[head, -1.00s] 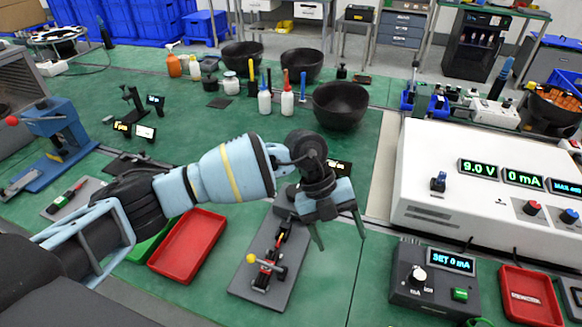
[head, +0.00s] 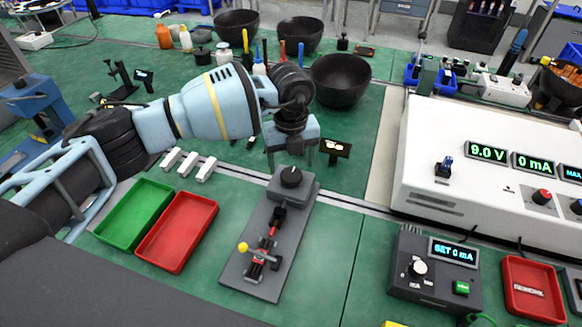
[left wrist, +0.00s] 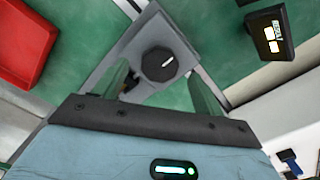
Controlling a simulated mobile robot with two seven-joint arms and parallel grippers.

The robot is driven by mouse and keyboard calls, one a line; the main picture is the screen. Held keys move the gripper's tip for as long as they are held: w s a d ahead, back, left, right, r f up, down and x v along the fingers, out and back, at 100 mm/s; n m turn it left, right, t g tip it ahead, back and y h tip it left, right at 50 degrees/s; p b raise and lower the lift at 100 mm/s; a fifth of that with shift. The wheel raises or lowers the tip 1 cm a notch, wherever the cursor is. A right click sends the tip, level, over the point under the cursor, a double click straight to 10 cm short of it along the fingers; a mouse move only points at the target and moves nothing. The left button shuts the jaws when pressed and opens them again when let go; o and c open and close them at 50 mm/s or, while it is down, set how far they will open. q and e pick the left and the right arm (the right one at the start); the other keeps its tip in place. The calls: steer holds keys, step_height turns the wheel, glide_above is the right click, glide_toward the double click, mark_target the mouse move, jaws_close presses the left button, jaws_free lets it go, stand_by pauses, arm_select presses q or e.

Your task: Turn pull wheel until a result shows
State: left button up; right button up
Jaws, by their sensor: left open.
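The pull wheel, a black knob (head: 291,177) with a white pointer mark, sits on a grey block at the far end of a grey fixture plate (head: 243,272). It also shows in the left wrist view (left wrist: 160,64), between and beyond the fingertips. My left gripper (head: 290,158) is open and empty just behind and above the wheel, pointing down; the fingers appear apart from it. A small black display (head: 335,148) stands to the right of the gripper. It also shows in the left wrist view (left wrist: 270,33), but its text is too small to read. My right gripper is not in view.
A clamp with a yellow ball (head: 243,247) is on the fixture plate. Green (head: 135,214) and red (head: 177,232) trays lie left. A control box (head: 436,275) reading "SET 0 mA" and a white supply (head: 480,165) reading 9.0 V, 0 mA stand right.

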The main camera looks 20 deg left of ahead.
mark_target(291, 177)
arm_select(q)
steer(key=shift+f, duration=1.45)
steer(key=c, duration=1)
